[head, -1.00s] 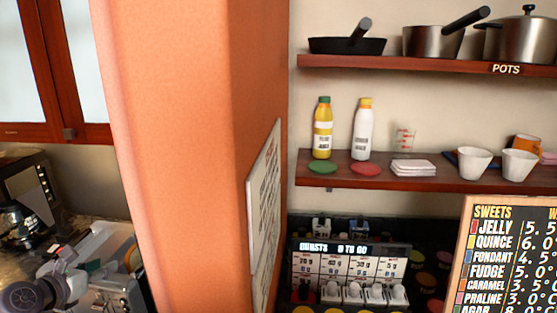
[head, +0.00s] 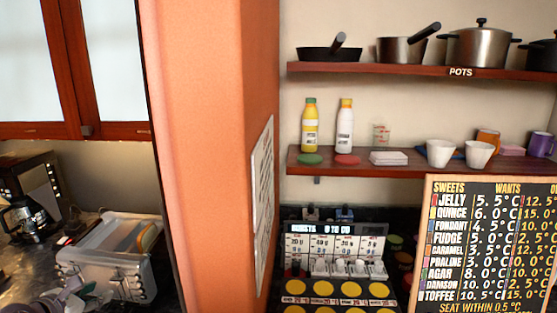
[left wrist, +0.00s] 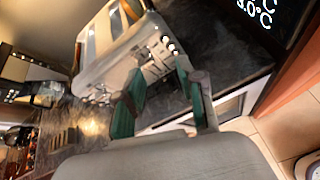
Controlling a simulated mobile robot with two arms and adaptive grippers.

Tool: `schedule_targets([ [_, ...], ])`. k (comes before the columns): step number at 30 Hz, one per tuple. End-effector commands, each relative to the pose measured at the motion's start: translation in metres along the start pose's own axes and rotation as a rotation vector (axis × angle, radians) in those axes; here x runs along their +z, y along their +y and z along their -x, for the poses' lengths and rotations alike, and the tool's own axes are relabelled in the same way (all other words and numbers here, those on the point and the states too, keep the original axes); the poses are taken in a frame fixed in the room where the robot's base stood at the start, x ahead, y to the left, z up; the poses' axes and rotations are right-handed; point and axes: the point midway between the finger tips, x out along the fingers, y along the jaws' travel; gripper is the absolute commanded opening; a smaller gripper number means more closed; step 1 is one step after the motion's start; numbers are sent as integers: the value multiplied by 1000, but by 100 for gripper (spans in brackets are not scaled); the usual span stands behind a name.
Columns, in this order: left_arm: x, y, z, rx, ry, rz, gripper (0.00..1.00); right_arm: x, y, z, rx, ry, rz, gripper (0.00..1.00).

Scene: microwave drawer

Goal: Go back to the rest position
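My left gripper (head: 65,300) shows only in part at the bottom left of the head view, low beside a clear plastic bin (head: 108,268) on the dark counter. In the left wrist view my left gripper (left wrist: 160,70) has its two green-padded fingers spread apart, with nothing held between them. The bin (left wrist: 95,78) lies beyond the fingers in that view, apart from them as far as I can tell. My right gripper is in neither view.
A coffee maker (head: 25,218) stands left of the bin. An orange pillar (head: 205,150) divides the left counter from the shelves. A sweets board (head: 490,245) stands at the right, near a control panel (head: 335,247). Pots (head: 480,48) stand on the upper shelf.

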Motion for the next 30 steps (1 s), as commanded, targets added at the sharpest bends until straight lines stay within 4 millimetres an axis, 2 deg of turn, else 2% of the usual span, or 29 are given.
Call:
schedule_targets([
  [8, -42, -53, 6, -81, 141, -487, 39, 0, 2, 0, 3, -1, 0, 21],
  [11, -62, -81, 12, -147, 195, -742, 39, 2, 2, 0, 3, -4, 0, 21],
  [13, -81, -107, 20, -218, 231, -964, 39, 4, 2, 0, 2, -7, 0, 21],
  [18, -131, -185, 56, -485, 244, -1624, 39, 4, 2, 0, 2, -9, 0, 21],
  [21, -151, -219, 78, -625, 197, -1915, 39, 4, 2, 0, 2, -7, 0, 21],
  [24, -165, -244, 98, -734, 133, -2128, 39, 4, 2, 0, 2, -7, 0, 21],
  [30, -183, -281, 133, -905, -16, -2438, 39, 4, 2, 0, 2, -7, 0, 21],
])
